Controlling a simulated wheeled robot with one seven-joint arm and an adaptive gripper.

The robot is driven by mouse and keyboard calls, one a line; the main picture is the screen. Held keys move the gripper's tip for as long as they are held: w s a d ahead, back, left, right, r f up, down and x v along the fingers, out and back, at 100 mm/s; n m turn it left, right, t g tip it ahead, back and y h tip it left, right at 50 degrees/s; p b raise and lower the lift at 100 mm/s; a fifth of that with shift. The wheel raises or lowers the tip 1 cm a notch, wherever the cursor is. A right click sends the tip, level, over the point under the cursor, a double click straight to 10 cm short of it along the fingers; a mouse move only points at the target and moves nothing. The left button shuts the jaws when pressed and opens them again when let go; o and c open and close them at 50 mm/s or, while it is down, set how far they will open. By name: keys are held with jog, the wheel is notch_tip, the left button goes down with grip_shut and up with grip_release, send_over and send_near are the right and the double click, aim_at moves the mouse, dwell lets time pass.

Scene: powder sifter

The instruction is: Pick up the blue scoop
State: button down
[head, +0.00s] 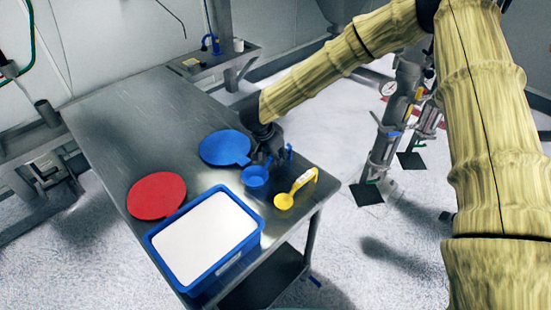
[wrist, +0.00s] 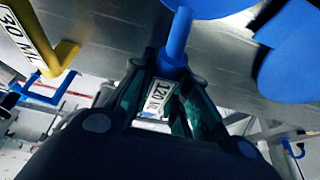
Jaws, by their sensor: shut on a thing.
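The blue scoop (head: 255,178) is at the right end of the metal table, its round bowl left of the yellow scoop (head: 284,201). My gripper (head: 268,157) is at its handle. In the wrist view, my gripper (wrist: 165,95) is shut on the blue handle (wrist: 177,42), with a white label reading 120 ML between the fingers. Part of the handle is hidden by the fingers. I cannot tell whether the bowl touches the table. The yellow scoop's handle (wrist: 38,50) shows at the upper left of the wrist view.
A blue bin (head: 155,246) of white powder stands at the table's front. A red disc (head: 157,195) and a blue disc (head: 225,148) lie behind it. The metal table (head: 120,125) is clear at its far left. Pipework with a gauge (head: 388,88) stands to the right.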

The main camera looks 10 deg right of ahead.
notch_tip(320, 180, up, 18)
jog(key=b, duration=0.3)
jog(key=shift+f, duration=0.1)
dwell(1.8)
